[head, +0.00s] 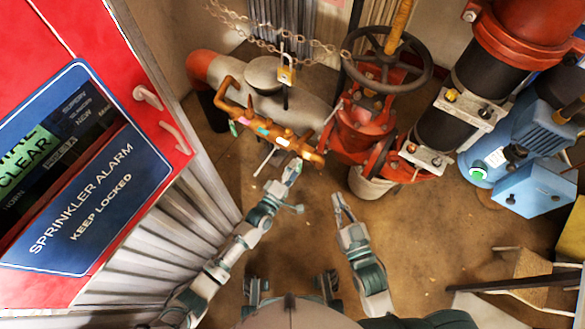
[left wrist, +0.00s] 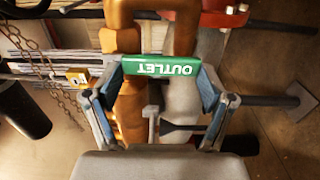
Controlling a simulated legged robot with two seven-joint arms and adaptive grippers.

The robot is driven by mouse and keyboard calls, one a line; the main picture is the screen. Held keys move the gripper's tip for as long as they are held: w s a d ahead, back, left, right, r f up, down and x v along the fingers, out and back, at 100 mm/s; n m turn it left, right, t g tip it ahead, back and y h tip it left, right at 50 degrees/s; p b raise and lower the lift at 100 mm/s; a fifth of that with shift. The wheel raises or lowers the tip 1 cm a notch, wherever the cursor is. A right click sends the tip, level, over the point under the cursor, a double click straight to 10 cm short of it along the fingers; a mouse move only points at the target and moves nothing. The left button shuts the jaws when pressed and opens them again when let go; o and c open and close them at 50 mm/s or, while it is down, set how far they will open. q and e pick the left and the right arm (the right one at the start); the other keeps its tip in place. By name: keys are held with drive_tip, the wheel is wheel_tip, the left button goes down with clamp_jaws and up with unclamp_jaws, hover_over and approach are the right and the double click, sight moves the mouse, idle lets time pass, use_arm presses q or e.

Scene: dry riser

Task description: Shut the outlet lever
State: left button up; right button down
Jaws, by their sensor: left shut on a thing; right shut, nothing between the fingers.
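The outlet lever (left wrist: 140,66) shows in the left wrist view as a green bar with the word OUTLET upside down on it. My left gripper (left wrist: 162,72) has a finger at each end of the bar and is shut on it. In the head view my left gripper (head: 292,168) is at the lower right end of the orange-brown pipe assembly (head: 262,128). I cannot make out the lever clearly there. My right gripper (head: 338,202) is shut and empty, above the floor to the right of the left one.
A red valve with a dark handwheel (head: 387,60) stands behind my grippers. A padlock (head: 286,70) hangs from a chain above the pipes. A red alarm cabinet (head: 90,120) is at left, a blue motor (head: 520,150) at right.

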use_arm(q)
drive_tip(key=shift+w+r, duration=0.2)
drive_tip(key=shift+w, duration=0.1)
use_arm(e)
drive_tip(key=shift+a, duration=0.1)
use_arm(q)
drive_tip(key=o, duration=1.4)
drive_tip(key=shift+c, duration=0.2)
drive_tip(key=shift+o, duration=1)
drive_tip(key=shift+w+f, duration=0.1)
drive_tip(key=shift+f, duration=0.05)
drive_tip(key=v, duration=1.1)
drive_tip(key=shift+s+a, duration=0.2)
drive_tip(key=shift+s, duration=0.15)
use_arm(e)
drive_tip(key=shift+w+d+f, duration=0.1)
drive_tip(key=shift+w+d, duration=0.1)
drive_tip(key=shift+w, duration=0.05)
use_arm(q)
drive_tip(key=shift+f, duration=0.1)
